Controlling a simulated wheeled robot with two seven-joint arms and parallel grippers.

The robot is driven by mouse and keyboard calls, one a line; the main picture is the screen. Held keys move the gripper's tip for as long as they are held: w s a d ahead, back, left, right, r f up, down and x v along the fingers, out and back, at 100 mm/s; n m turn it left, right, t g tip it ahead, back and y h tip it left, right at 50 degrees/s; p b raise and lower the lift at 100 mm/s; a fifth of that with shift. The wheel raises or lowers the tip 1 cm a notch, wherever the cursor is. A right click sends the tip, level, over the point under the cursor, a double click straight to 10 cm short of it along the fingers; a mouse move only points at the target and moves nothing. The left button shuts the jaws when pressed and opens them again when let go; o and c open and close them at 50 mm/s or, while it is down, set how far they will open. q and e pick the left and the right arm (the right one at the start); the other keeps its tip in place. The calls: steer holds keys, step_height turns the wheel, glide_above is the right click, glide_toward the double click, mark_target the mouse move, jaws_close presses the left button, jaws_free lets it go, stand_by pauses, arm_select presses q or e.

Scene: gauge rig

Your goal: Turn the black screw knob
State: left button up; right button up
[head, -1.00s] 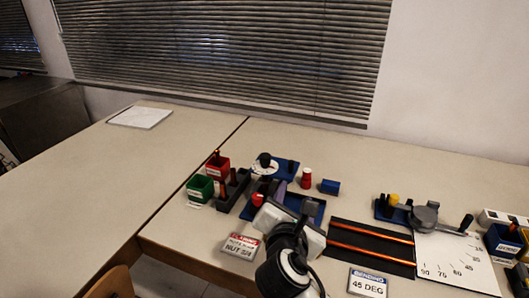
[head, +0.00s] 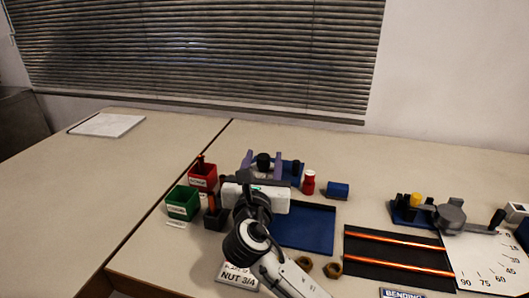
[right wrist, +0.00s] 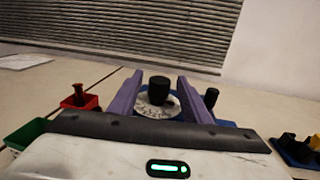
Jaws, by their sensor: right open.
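The black screw knob (head: 263,161) stands upright on a white dial on a blue base at the back of the table. In the right wrist view the knob (right wrist: 159,90) sits between the two purple fingers, above its marked white dial (right wrist: 152,109). My right gripper (head: 264,159) is open, with one finger on each side of the knob. A gap shows between the knob and each finger, and I cannot tell that either touches it. The gripper body hides most of the dial in the head view. My left gripper is not in view.
A red bin (head: 203,176) and a green bin (head: 183,203) stand to the left. A red-and-white bottle (head: 309,182) and a blue block (head: 338,190) stand to the right. A blue tray (head: 318,238) lies in front. The left table is mostly clear.

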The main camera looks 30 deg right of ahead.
mark_target(264, 155)
steer(key=x, duration=0.4)
steer(key=shift+w+d, duration=0.25)
steer(key=shift+w, duration=0.05)
steer(key=shift+c, duration=0.2)
steer(key=c, duration=1)
